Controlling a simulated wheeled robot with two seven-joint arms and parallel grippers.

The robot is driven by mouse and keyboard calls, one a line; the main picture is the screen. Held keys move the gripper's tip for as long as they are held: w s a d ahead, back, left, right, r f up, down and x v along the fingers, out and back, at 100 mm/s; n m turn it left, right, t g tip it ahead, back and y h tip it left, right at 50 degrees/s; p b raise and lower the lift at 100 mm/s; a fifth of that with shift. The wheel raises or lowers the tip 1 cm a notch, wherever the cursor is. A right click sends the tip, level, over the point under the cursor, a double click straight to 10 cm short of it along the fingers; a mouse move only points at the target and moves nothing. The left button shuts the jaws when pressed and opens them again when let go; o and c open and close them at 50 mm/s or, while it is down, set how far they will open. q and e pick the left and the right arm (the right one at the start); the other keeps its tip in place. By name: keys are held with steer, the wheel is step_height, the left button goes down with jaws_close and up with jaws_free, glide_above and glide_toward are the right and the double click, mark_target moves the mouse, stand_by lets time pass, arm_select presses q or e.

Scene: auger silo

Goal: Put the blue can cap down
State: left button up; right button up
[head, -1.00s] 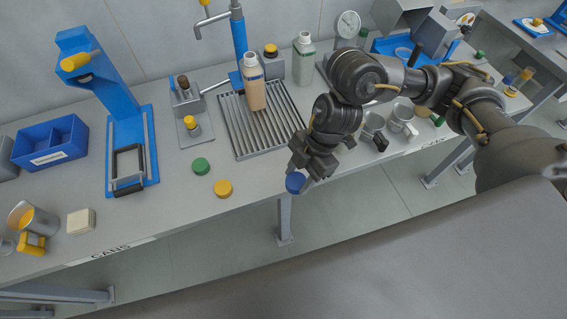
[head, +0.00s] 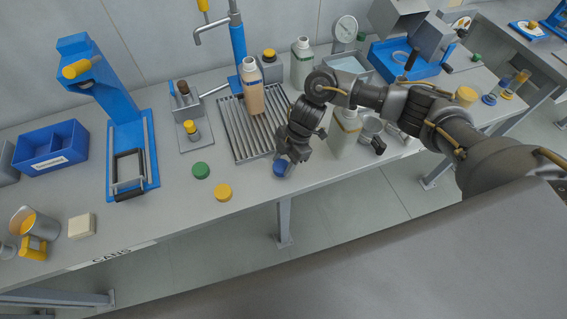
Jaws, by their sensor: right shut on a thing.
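The blue can cap (head: 280,169) is a small round blue cap in the head view, at the tips of my right gripper (head: 285,162). My right gripper is shut on it, pointing down near the front edge of the table, right of the yellow cap. The cap is at or just above the tabletop; I cannot tell if it touches. The fingers hide part of it. My left gripper is not in view.
A green cap (head: 201,170) and a yellow cap (head: 223,191) lie on the table (head: 175,215) to the left. A drain grate (head: 243,140) with an orange-filled bottle (head: 252,90) stands behind. A pale bottle (head: 345,130) stands to the right of my gripper.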

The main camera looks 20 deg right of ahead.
steer(key=shift+f, duration=0.75)
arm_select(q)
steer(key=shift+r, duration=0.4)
arm_select(e)
steer(key=shift+f, duration=0.1)
steer(key=shift+f, duration=0.15)
steer(key=o, duration=1.2)
steer(key=shift+c, duration=0.2)
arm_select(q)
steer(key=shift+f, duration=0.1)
